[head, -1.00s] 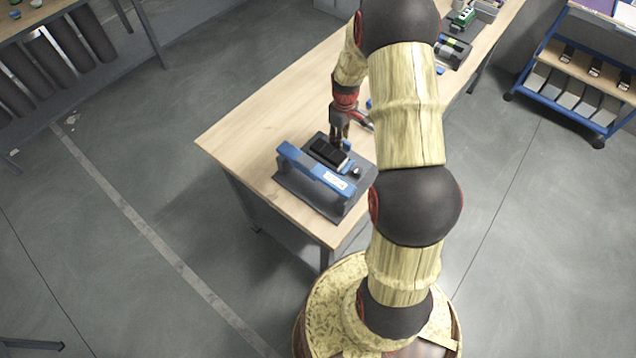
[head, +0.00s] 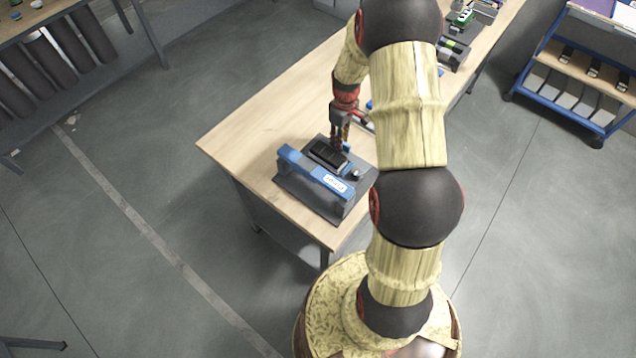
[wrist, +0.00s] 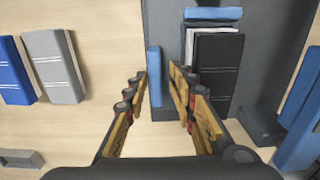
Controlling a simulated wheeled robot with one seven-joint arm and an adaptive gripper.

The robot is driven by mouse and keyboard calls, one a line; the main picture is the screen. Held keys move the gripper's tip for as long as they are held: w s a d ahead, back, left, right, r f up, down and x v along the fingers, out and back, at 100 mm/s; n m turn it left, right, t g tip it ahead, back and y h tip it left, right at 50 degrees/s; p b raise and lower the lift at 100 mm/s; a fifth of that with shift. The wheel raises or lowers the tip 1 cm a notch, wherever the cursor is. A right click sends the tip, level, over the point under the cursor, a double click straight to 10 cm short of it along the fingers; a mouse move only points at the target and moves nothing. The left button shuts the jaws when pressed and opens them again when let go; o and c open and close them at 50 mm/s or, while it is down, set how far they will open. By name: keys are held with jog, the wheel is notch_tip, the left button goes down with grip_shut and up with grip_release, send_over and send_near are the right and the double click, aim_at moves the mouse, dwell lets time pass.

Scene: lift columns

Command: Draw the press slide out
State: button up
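The press (head: 312,178) stands on the near end of the wooden bench, with a blue crossbar carrying a white label. A black block (head: 328,152) lies on its dark base; it also shows in the wrist view (wrist: 220,62), with a white layer and blue edge beside it. An upright blue strip (wrist: 154,70), perhaps the slide's handle, stands left of that block. My gripper (wrist: 157,78) is open, its fingertips on either side of the strip with small gaps showing. In the head view my gripper (head: 340,142) is low at the press's far side.
A blue block (wrist: 12,70) and a grey block (wrist: 54,66) lie on the bench left of the press. Trays (head: 452,52) stand farther along the bench. A blue cart (head: 575,75) stands to the right. The bench's left end is clear.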

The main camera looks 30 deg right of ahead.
jog(key=shift+w+r+p, duration=0.15)
jog(key=shift+r+p, duration=1)
jog(key=shift+r, duration=1.15)
